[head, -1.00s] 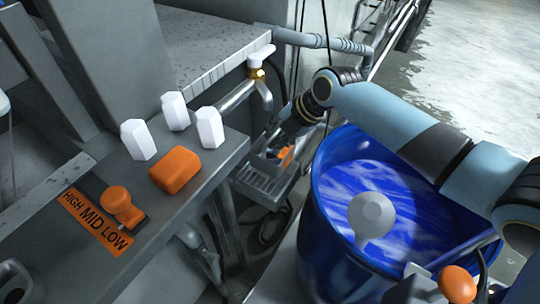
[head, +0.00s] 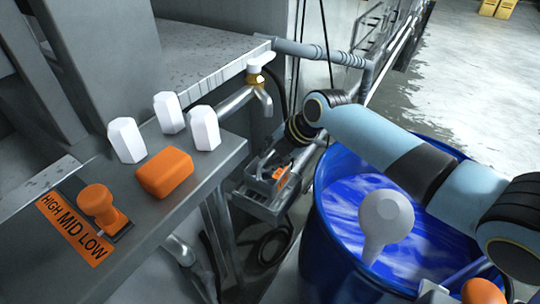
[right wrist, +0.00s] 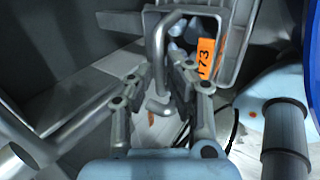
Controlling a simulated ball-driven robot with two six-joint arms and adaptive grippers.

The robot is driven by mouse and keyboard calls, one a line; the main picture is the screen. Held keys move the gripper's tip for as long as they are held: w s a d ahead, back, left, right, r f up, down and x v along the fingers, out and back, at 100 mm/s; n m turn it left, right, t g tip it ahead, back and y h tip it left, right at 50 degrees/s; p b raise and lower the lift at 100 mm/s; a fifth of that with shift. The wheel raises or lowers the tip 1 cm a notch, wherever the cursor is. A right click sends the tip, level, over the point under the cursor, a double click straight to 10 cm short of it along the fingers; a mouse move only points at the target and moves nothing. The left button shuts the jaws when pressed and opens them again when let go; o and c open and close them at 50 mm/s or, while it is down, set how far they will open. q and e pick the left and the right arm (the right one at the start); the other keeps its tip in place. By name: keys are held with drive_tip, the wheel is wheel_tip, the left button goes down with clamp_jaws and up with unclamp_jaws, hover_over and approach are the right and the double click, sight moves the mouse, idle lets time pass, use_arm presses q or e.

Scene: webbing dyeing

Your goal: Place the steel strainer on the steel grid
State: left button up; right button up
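The steel grid (head: 262,207) is a grey slotted, tray-like piece below the tap in the head view. My right gripper (head: 273,160) is low over it, beside a small orange tag. In the right wrist view, my right gripper (right wrist: 163,78) has its fingers on both sides of a bent grey rod, which seems to be the handle of the steel strainer (right wrist: 157,50). A grey slotted frame and an orange tag reading 173 (right wrist: 206,58) show beyond the fingertips. The strainer's body is largely hidden, and I cannot tell whether it touches the grid. My left gripper is not in view.
A bench (head: 165,220) at left carries white blocks (head: 126,140) and an orange block (head: 165,173).

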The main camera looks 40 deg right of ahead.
drive_tip(key=shift+o, duration=1.3)
drive_tip(key=p+v, duration=0.7)
drive_tip(key=shift+r, duration=0.4)
drive_tip(key=shift+s+f, duration=0.1)
drive_tip(key=shift+s, duration=0.05)
